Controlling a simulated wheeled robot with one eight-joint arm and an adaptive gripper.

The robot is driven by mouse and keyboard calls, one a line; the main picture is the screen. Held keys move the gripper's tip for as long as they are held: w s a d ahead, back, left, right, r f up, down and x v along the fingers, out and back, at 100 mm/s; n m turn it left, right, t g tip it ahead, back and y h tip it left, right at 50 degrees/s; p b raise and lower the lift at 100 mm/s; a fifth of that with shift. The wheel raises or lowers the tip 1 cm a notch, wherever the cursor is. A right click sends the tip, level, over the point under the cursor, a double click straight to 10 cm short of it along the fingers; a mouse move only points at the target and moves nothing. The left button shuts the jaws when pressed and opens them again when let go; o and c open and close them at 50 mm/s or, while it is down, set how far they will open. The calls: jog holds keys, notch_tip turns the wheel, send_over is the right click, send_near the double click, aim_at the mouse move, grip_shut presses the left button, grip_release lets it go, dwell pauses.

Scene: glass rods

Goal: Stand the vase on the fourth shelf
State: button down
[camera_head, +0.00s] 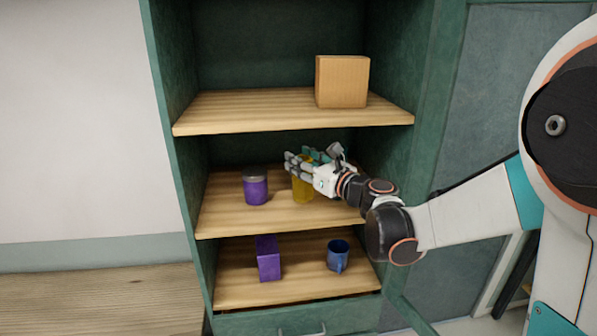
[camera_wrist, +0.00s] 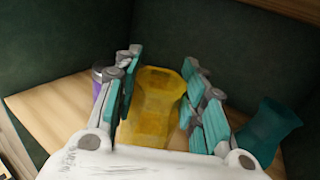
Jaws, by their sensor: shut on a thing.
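A yellow see-through vase (camera_head: 302,190) is upright over the middle one of the three visible shelves (camera_head: 222,222). My gripper (camera_head: 302,163) is shut on the vase, its fingers on both sides of the upper part. The wrist view shows the yellow vase (camera_wrist: 153,105) between the teal-padded fingers of my gripper (camera_wrist: 161,66). I cannot tell whether the vase's base touches the shelf. My palm hides its near lower part in the wrist view.
A purple jar (camera_head: 256,187) stands left of the vase. A teal flared vessel (camera_wrist: 266,130) stands close on the right. A cardboard box (camera_head: 342,82) is on the shelf above. A purple box (camera_head: 268,258) and blue mug (camera_head: 338,255) are below. Green cabinet walls enclose the shelves.

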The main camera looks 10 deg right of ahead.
jog(key=shift+w+a, duration=0.2)
jog(key=shift+w, duration=0.05)
jog(key=f+b, duration=0.2)
jog(key=f, duration=0.1)
jog(key=shift+w+a+f, duration=0.15)
jog(key=shift+w+f, duration=0.1)
jog(key=shift+w, duration=0.1)
jog(key=shift+s, duration=0.1)
jog(key=shift+f, duration=0.2)
jog(key=c, duration=1)
grip_release()
jog(key=shift+r, duration=0.15)
